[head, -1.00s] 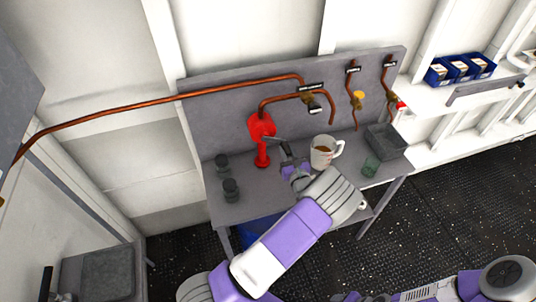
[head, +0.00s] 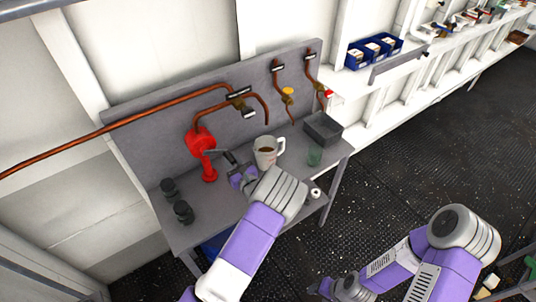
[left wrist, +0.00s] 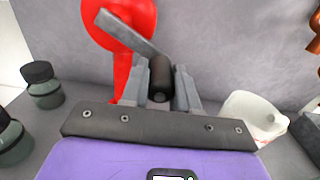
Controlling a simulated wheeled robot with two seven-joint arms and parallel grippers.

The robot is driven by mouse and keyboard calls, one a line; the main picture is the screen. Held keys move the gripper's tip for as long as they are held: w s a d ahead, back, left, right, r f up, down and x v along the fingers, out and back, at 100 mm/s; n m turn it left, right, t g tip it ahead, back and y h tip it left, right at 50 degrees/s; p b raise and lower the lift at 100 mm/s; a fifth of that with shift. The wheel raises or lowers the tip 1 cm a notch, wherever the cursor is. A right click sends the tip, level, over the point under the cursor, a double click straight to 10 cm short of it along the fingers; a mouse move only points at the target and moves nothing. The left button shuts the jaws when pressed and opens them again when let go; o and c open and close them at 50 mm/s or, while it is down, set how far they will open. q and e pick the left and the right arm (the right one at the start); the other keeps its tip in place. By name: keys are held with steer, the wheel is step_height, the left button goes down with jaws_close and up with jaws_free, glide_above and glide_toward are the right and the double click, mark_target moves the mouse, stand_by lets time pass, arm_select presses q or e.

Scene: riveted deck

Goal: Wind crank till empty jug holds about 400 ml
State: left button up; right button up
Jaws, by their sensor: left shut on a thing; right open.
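A red pump (head: 200,141) stands on the grey bench, with a grey crank arm (left wrist: 130,35) on its front. My left gripper (head: 240,172) is shut on the crank's black handle (left wrist: 160,78), which sits between the fingers in the left wrist view. A white jug (head: 266,152) stands upright to the right of the pump, below the copper spout. Brown liquid shows inside it; I cannot read its level. The jug is partly in the left wrist view (left wrist: 250,112). My right gripper (head: 336,287) is open and empty, low over the floor, away from the bench.
Two dark jars (head: 176,200) stand at the bench's left end. A green glass (head: 315,156) and a grey tray (head: 323,130) are at the right. Copper pipes with a yellow valve (head: 287,95) run along the back panel.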

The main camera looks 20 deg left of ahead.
arm_select(q)
steer(key=shift+d+f, duration=0.1)
steer(key=shift+d, duration=0.05)
steer(key=shift+s+a+f, duration=1.8)
steer(key=shift+s+a, duration=0.8)
steer(key=shift+s, duration=0.35)
steer(key=s+a+r+p, duration=0.4)
steer(key=r+p, duration=0.2)
steer(key=shift+s+r, duration=0.2)
